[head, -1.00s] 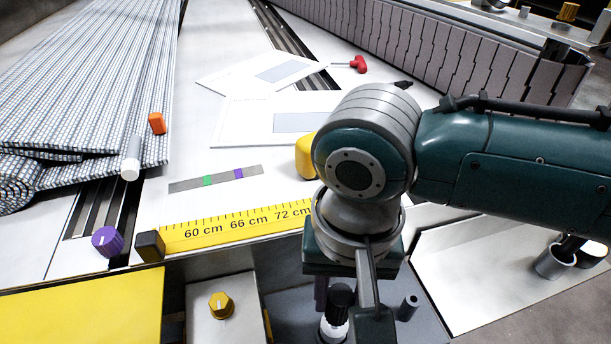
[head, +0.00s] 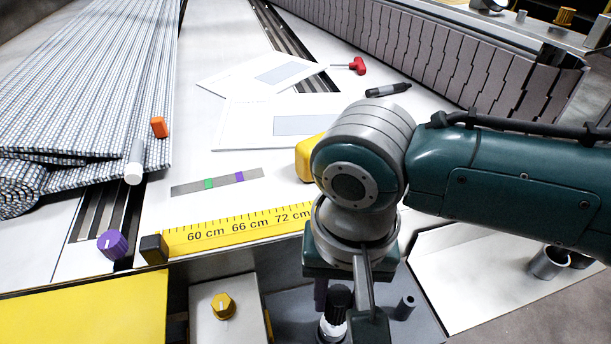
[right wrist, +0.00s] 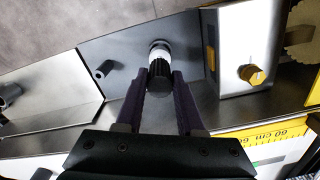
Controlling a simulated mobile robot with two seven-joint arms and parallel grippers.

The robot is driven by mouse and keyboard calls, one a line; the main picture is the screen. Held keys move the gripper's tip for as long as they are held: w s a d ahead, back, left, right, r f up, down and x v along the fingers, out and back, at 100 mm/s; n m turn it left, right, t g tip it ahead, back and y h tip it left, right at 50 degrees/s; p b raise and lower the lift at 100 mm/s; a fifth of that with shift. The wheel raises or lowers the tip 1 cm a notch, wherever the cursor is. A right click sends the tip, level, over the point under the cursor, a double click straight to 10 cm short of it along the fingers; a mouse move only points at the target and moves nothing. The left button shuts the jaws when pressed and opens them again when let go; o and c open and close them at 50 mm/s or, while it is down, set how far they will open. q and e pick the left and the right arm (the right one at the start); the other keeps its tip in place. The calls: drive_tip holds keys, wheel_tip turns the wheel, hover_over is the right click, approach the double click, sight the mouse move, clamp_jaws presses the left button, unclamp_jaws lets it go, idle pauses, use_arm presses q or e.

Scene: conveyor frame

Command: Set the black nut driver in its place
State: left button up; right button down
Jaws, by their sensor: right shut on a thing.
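The black nut driver (head: 337,302) has a ribbed black handle and a white collar. It is low in the head view, beside my wrist, over the grey shelf (right wrist: 125,45). In the right wrist view the nut driver (right wrist: 159,77) stands between the two purple fingers of my right gripper (right wrist: 160,80), which is shut on it. Its white collar points to a round grey part (right wrist: 159,45) at the shelf. Whether its lower end touches or sits inside that part is hidden. My left gripper is in neither view.
A short grey post (head: 405,307) stands on the shelf beside the nut driver. A yellow knob (head: 222,306) sits on a pale box to the left. The yellow ruler (head: 240,229) runs along the table's front edge. Papers, a black marker (head: 388,90) and a red-handled tool (head: 351,66) lie farther back.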

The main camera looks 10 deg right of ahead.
drive_tip(key=shift+f, duration=0.1)
idle(0.3)
drive_tip(key=shift+f+b, duration=0.3)
drive_tip(key=shift+f, duration=0.1)
drive_tip(key=shift+f+b, duration=0.5)
drive_tip(key=shift+f, duration=0.5)
drive_tip(key=shift+c, duration=2.2)
unclamp_jaws()
wheel_tip(320, 180, up, 9)
drive_tip(key=p, duration=0.4)
drive_tip(key=shift+r, duration=0.15)
drive_tip(key=shift+r+p, duration=0.3)
drive_tip(key=shift+r, duration=0.05)
